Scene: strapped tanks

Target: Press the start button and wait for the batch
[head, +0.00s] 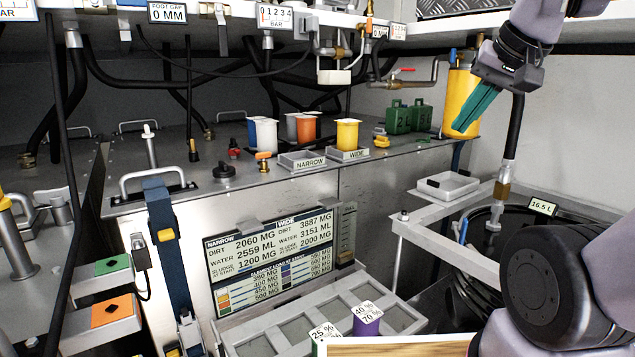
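No button is plainly labelled start in the head view. At the left, a box with a green top (113,264) bearing a small diamond mark stands behind a similar box with an orange top (108,311). I cannot tell whether either is the start button. My gripper (456,131) hangs at the upper right, with teal fingers pointing down and left, in front of a yellow cylinder. It is well apart from both boxes. The fingers overlap from this angle, so any gap between them is hidden. I see nothing held.
The steel bench carries white, orange and yellow cups (347,134), NARROW and WIDE trays and green cans (397,117). A readout panel (271,262) is on its front. A blue strap (168,262) runs down the tank. Hoses and a pipe hang overhead.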

